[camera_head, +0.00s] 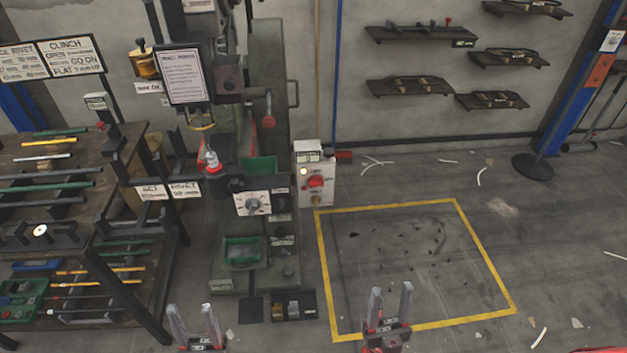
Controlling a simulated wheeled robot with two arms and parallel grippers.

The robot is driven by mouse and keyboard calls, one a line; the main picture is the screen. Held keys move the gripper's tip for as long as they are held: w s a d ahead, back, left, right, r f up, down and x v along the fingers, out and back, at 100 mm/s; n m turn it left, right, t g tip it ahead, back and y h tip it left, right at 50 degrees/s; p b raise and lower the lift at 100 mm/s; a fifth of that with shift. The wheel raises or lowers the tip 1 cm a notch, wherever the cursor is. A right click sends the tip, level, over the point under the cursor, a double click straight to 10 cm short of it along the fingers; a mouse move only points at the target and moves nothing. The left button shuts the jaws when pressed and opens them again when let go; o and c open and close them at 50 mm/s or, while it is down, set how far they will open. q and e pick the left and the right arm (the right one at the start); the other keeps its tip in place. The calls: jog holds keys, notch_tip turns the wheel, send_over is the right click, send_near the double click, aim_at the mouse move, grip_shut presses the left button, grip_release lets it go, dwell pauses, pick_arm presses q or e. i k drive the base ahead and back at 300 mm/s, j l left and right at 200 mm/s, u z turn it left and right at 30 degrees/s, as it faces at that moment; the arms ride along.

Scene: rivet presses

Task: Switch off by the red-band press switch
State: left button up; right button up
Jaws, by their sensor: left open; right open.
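A grey-green rivet press (275,120) stands left of the middle. A pale switch box (302,190) is at its right side, with a red rotary knob (316,181) on its front and a small lit yellowish lamp above the knob. The knob's exact setting is too small to read. A red ring shows on the press near its tool (213,168). My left gripper (190,314) is open and empty at the bottom, below and left of the box. My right gripper (390,295) is open and empty at the bottom, below and right of the box. Neither touches anything.
A yellow-outlined floor area (415,265) lies right of the press, with dark scraps inside. A rack of rods and tools (70,200) stands at left. Wall shelves (410,87) and a blue post (580,80) are at the back right. Floor scraps lie around.

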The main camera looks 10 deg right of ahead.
aim_at(315, 182)
jog(key=i+l+u, duration=0.1)
jog(key=u, duration=0.25)
jog(key=l+u, duration=0.35)
jog(key=i+l+u, duration=0.1)
jog(key=u, duration=0.25)
jog(key=l, duration=0.1)
